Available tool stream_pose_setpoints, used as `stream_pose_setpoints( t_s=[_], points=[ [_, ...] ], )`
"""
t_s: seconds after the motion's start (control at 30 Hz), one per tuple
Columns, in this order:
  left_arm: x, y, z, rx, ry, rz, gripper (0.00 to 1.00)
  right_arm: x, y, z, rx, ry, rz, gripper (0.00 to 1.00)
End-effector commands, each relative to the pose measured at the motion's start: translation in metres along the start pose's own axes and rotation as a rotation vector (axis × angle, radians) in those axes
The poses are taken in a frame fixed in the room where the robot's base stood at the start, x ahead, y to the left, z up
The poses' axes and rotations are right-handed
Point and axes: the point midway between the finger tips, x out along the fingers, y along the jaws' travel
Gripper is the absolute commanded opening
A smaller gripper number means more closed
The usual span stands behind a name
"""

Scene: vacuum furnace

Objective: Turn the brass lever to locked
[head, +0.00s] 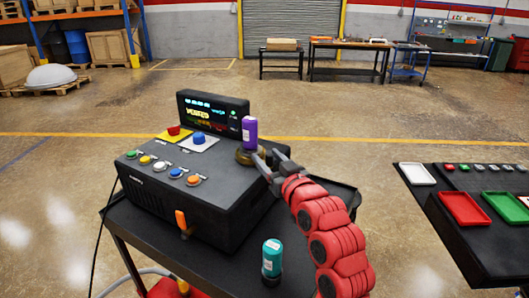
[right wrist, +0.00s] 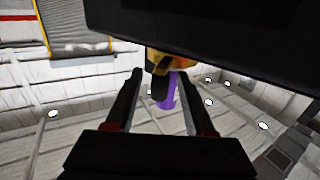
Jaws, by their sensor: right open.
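A brass fitting (head: 244,156) shows at the right side of the black control box (head: 205,215), with a purple cylinder (head: 249,132) upright above it. In the right wrist view a brass-coloured part (right wrist: 157,58) with a dark stub shows beyond my fingertips, in front of the purple cylinder (right wrist: 168,98). My right gripper (head: 269,160) is open at the fitting; its spread fingers (right wrist: 158,78) also show in the right wrist view, with no clear contact. The lever's own shape and position are largely hidden. My left gripper is not in view.
The box carries a lit display (head: 212,116), several coloured buttons and an orange handle (head: 181,220) on its front. A teal cylinder (head: 272,258) stands on the cart in front of the box. A dark table with red (head: 464,209) and green trays is at right.

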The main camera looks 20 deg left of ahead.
Motion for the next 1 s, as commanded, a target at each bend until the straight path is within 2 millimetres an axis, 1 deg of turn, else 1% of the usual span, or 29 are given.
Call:
stream_pose_setpoints(
  t_s=[0.17,0.2,0.47,1.0],
  points=[
    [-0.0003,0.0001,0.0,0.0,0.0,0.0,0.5,-0.0001,0.0002,-0.0001,0.0,0.001,0.0,0.54],
    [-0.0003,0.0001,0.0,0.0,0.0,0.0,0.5,-0.0002,0.0002,-0.0002,0.0,0.001,0.001,0.47],
    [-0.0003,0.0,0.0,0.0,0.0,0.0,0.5,-0.0003,0.0003,-0.0003,0.0,0.001,0.001,0.0],
    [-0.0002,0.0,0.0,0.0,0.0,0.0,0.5,-0.0004,0.0003,-0.0007,0.0,0.002,0.001,0.0]
  ],
)
